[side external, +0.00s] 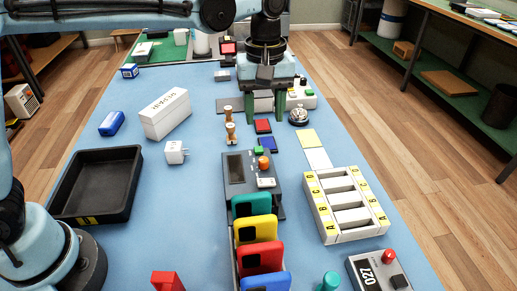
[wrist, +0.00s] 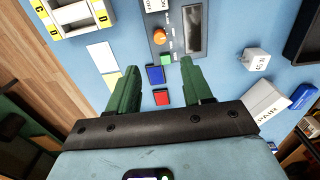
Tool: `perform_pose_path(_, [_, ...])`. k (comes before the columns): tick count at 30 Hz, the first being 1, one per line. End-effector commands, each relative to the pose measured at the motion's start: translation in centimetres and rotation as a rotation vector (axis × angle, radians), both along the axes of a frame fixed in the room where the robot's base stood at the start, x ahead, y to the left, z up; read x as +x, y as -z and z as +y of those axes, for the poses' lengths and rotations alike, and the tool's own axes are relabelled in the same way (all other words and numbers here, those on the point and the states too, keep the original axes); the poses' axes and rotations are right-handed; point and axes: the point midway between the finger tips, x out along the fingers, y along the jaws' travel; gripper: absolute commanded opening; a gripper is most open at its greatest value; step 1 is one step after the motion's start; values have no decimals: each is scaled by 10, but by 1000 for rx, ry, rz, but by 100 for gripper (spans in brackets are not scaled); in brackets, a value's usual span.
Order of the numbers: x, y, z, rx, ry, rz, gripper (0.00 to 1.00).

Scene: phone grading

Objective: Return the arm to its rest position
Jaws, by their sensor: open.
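My gripper (side external: 265,120) is over the far middle of the blue table in the side external view, pointing down with its two green fingers apart. In the wrist view the fingers of my gripper (wrist: 158,78) are also spread, and nothing is held between them. A red pad (wrist: 161,97) and a blue pad (wrist: 155,74) show on the table between and beyond the fingers. My upper arm crosses the top of the side external view. Whether the fingers touch anything below cannot be told.
Phones in several colours, including a yellow one (side external: 256,229), stand in a rack at the front. A grey tester (side external: 237,172) with an orange knob is behind it. A lettered slotted box (side external: 318,207) is right, a black tray (side external: 127,183) left. A white box (side external: 166,114) and bell (side external: 298,117) stand farther back.

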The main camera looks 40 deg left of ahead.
Motion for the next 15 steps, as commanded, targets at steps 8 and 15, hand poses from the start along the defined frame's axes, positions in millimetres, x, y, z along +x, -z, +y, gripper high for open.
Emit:
perform_pose_path(8, [0, 0, 1, -1, 2, -2, 50])
perform_pose_path(15, [-16, -12, 27, -20, 101, -82, 50])
